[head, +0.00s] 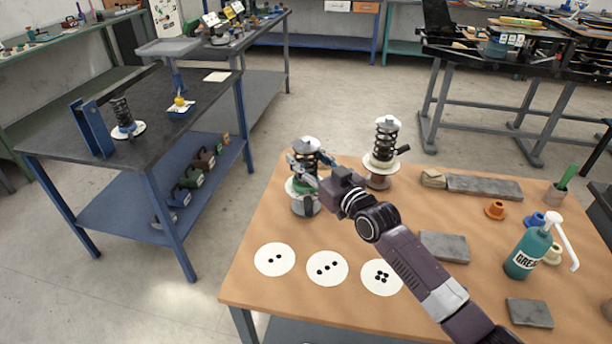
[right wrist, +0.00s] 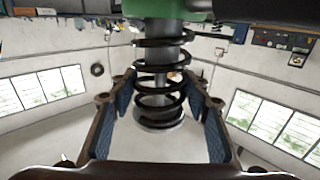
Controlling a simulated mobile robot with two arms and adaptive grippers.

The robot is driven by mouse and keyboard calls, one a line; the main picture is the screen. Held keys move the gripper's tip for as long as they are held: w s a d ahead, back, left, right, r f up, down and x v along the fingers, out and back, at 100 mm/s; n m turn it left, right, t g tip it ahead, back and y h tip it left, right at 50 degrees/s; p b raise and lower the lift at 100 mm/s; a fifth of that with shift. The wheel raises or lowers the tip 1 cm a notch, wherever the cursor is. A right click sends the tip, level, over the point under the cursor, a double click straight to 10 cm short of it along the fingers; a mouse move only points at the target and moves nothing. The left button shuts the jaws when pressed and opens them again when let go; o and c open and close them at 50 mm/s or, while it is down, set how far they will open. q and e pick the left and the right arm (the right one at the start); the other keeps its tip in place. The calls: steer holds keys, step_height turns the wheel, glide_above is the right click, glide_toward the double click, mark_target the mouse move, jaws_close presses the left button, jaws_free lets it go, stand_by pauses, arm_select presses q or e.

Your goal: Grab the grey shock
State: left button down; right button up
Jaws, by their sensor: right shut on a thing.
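In the right wrist view the spring (right wrist: 160,80) and grey rod show between the fingers, with the green part at the top edge. A second shock (head: 385,137) with a dark spring and white plates stands to its right on a brownish base, apart from my gripper. My left gripper is out of view.
White discs with black dots (head: 327,268) lie at the front of the wooden table (head: 255,220). Grey blocks, a green grease bottle (head: 528,252) and coloured bushings are to the right. Another shock (head: 122,115) stands on the dark bench at the left.

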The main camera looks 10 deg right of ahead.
steer(key=shift+r, duration=0.3)
jaws_close()
steer(key=shift+w, duration=0.1)
